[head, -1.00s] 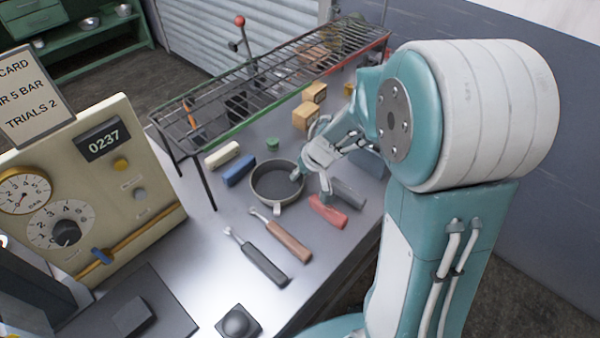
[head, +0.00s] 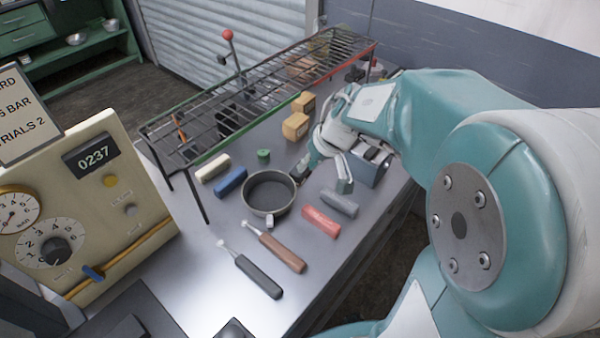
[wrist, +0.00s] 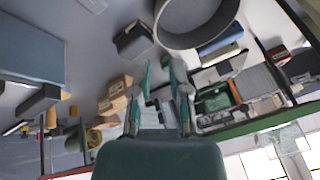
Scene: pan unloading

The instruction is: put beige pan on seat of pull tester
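The round pan (head: 270,209), dark inside with a grey-beige rim and a short pale stub at its near side, lies flat on the bench. It also shows at the top of the wrist view (wrist: 196,46). My gripper (head: 325,178) is beside the pan's right edge, its fingers apart with nothing between them. In the wrist view the open gripper (wrist: 161,66) points toward the pan's side; I cannot tell whether a finger touches the rim. The beige machine (head: 105,195) with dials and a 0237 display, probably the pull tester, stands at left. I cannot clearly make out its seat.
Red (head: 321,221) and grey (head: 339,203) handles lie right of the pan. Brown (head: 280,252) and black (head: 258,276) handles lie in front. Blue (head: 231,182) and cream (head: 213,167) blocks lie left. A wire rack (head: 250,90) stands behind. The front-left bench is mostly clear.

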